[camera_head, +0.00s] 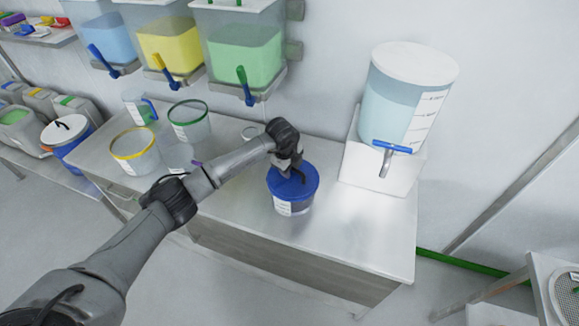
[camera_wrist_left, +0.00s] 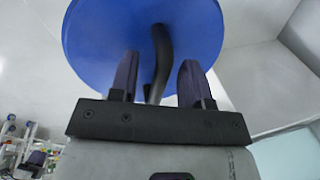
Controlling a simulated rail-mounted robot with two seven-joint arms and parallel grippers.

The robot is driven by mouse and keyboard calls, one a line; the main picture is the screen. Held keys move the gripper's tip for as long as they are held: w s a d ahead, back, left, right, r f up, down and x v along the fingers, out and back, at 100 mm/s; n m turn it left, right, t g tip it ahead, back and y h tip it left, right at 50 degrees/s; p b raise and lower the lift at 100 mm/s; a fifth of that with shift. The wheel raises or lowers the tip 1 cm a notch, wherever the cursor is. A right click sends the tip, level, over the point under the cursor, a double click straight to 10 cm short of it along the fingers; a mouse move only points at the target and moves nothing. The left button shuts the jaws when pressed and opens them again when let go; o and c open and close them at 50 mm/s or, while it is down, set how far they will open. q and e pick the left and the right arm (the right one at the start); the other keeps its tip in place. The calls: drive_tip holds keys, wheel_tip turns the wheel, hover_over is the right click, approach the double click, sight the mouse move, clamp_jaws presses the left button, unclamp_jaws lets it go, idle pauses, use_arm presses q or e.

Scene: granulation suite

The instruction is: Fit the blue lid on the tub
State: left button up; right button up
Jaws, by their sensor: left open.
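The blue lid (camera_head: 308,184) lies over the top of the tub (camera_head: 291,207), which stands on the steel bench and has a white label on its front. I see no clear gap between lid and rim, but cannot tell if it is fully seated. My left gripper (camera_head: 291,172) is just above the lid. In the left wrist view the blue lid (camera_wrist_left: 95,40) fills the top, with a black handle (camera_wrist_left: 160,50) across it. The open left fingers (camera_wrist_left: 155,75) stand either side of this handle, with gaps. My right gripper is not in view.
On the bench (camera_head: 345,230), a yellow-rimmed tub (camera_head: 134,152) and a green-rimmed tub (camera_head: 189,121) stand at left. A large clear dispenser (camera_head: 408,95) with a blue tap stands at the back right. Coloured hoppers hang on the wall. The bench's front right is clear.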

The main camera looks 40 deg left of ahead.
sight(284, 179)
use_arm(q)
wheel_tip(284, 179, up, 14)
drive_tip(key=s+p, duration=0.1)
drive_tip(key=s, duration=0.1)
drive_tip(key=shift+s+f, duration=0.2)
drive_tip(key=shift+s, duration=0.15)
idle(0.5)
